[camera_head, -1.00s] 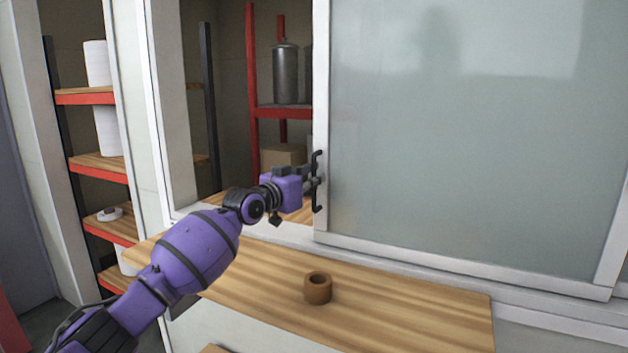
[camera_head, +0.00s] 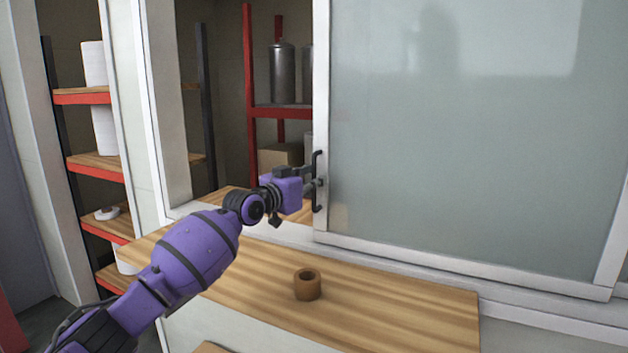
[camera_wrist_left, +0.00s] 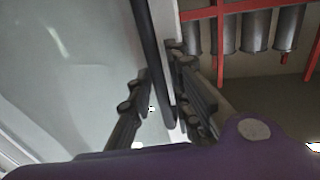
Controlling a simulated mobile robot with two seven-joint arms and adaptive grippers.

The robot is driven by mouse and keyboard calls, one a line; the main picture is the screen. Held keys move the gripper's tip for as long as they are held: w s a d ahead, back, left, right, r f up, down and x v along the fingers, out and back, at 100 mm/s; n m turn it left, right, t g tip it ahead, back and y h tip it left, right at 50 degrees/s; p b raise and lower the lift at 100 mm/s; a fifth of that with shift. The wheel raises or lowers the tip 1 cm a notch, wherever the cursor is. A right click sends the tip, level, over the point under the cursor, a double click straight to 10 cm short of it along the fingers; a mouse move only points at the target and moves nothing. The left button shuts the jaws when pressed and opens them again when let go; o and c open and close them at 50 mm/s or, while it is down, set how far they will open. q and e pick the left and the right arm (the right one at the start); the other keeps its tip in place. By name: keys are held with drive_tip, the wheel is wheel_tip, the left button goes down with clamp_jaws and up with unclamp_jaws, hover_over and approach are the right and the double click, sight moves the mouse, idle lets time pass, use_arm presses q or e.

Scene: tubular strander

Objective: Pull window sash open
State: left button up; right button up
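The window sash (camera_head: 460,140) is a large frosted pane in a white frame, on the right of the head view. A black vertical bar handle (camera_head: 317,182) sits on its left edge. My left gripper (camera_head: 313,184) is at the middle of this handle. In the left wrist view, its two dark fingers (camera_wrist_left: 160,100) lie on either side of the handle bar (camera_wrist_left: 148,40), close to it. The exact finger contact is partly hidden. To the left of the sash edge, the window stands open onto shelves. My right gripper is not in view.
A wooden ledge (camera_head: 400,305) runs below the window, with a brown ring-shaped piece (camera_head: 307,284) on it. Behind the opening are red shelving (camera_head: 249,90) and grey cylinders (camera_head: 282,72). Another shelf (camera_head: 95,165) with white rolls stands at the left.

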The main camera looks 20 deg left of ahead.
use_arm(q)
drive_tip(key=shift+r, duration=0.1)
drive_tip(key=v, duration=1.2)
idle(0.4)
